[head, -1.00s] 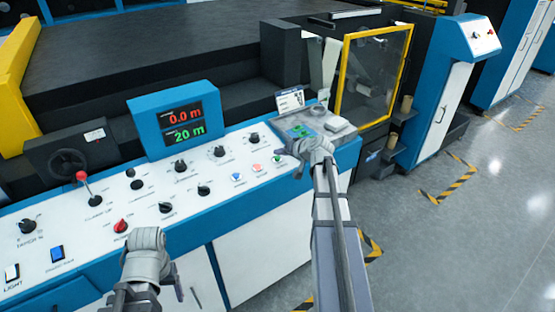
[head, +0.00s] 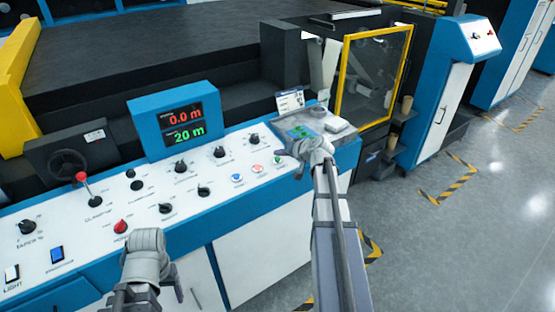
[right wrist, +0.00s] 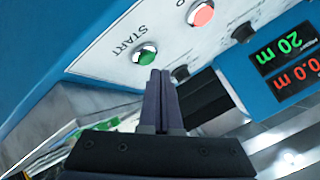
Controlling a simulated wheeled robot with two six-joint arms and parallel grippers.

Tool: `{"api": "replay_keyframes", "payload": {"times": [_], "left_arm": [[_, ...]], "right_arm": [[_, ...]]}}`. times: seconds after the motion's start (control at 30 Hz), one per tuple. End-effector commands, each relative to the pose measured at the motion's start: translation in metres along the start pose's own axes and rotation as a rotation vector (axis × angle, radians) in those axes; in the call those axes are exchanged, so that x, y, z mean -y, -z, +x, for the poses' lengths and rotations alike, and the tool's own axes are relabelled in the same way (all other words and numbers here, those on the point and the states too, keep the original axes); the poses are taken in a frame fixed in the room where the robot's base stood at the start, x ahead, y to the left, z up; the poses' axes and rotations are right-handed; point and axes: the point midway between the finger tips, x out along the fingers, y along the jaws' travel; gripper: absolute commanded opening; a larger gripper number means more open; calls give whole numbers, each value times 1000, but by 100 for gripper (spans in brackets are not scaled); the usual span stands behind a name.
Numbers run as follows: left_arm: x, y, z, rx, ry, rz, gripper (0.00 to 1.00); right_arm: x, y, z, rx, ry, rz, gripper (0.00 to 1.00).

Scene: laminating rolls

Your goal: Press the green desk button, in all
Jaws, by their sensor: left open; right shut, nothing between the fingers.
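The green START button (head: 277,159) sits on the white sloping desk panel, at the right end of a row with a red and a blue button. In the right wrist view the green button (right wrist: 146,55) is a domed green cap in a pale ring. My right gripper (head: 298,172) is just right of it in the head view. Its shut, empty fingers (right wrist: 160,73) end close beside the green cap; I cannot tell whether they touch it. My left gripper (head: 145,242) is open in front of the panel's lower edge, its fingers mostly hidden.
A red button (head: 256,168) and a blue button (head: 236,178) lie left of the green one. Several black knobs and a red-tipped lever (head: 83,178) stand on the panel. A display (head: 178,120) reads 0.0 m and 20 m. A grey tray (head: 300,128) adjoins the panel's right end.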

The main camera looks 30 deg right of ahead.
Motion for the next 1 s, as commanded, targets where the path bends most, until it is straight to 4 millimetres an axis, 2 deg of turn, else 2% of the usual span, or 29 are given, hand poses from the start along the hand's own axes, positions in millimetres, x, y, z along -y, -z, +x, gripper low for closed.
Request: {"api": "replay_keyframes", "payload": {"times": [0.57, 1.0], "left_arm": [[0, 0, 0, 0, 0, 0, 72], [-1, 0, 8, 0, 0, 0, 72]], "right_arm": [[0, 0, 0, 0, 0, 0, 0], [-4, -4, 6, 0, 0, 0, 0]]}}
